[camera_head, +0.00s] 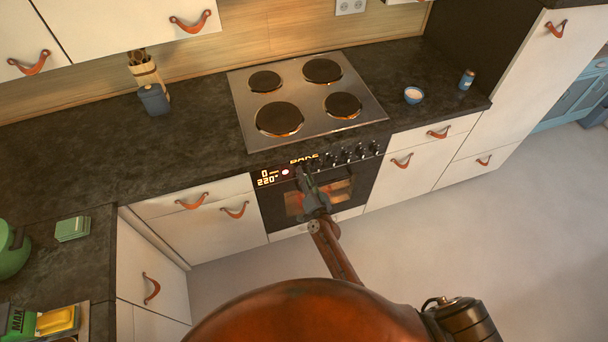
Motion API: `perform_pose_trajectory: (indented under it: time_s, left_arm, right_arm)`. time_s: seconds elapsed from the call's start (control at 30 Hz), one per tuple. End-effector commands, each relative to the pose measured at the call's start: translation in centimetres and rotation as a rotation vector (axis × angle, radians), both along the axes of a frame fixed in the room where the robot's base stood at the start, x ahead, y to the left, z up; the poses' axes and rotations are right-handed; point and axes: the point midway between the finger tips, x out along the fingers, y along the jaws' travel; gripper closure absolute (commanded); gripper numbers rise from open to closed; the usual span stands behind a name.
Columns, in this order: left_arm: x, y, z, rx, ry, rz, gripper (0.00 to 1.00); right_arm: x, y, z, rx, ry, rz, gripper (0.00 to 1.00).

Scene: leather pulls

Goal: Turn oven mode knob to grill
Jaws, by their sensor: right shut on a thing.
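The oven (273,214) is built in below the hob, with a dark front and a glass door. Its control panel shows an orange display (267,178) with 0 and 220°, a small red light, and lit orange letters (304,159) that look like BAKE, partly hidden. A row of dark knobs (348,154) runs along the panel to the right. My right gripper (303,172) reaches the panel just below the lit letters, left of the visible knobs. It is shut on the oven mode knob, which its fingers hide. My left gripper is out of view.
The hob (306,97) has several dark plates and nothing on it. A small bowl (413,95) and a blue shaker (467,79) stand on the counter to the right. Cabinets with leather pulls flank the oven. The floor (465,245) at right is clear.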

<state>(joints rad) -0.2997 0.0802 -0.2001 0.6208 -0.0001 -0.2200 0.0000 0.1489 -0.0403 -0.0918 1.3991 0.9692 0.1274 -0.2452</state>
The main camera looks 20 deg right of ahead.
Motion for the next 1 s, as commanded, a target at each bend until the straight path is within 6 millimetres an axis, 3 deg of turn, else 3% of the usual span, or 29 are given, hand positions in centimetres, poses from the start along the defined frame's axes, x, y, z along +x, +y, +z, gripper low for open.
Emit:
perform_pose_trajectory:
  time_s: [0.6,1.0]
  left_arm:
    - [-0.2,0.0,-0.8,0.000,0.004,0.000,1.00]
    - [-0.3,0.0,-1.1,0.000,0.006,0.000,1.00]
  right_arm:
    - [0.0,-0.1,-0.3,0.568,0.020,-0.001,0.97]
    - [0.0,-0.2,-0.4,0.787,0.028,0.000,0.97]
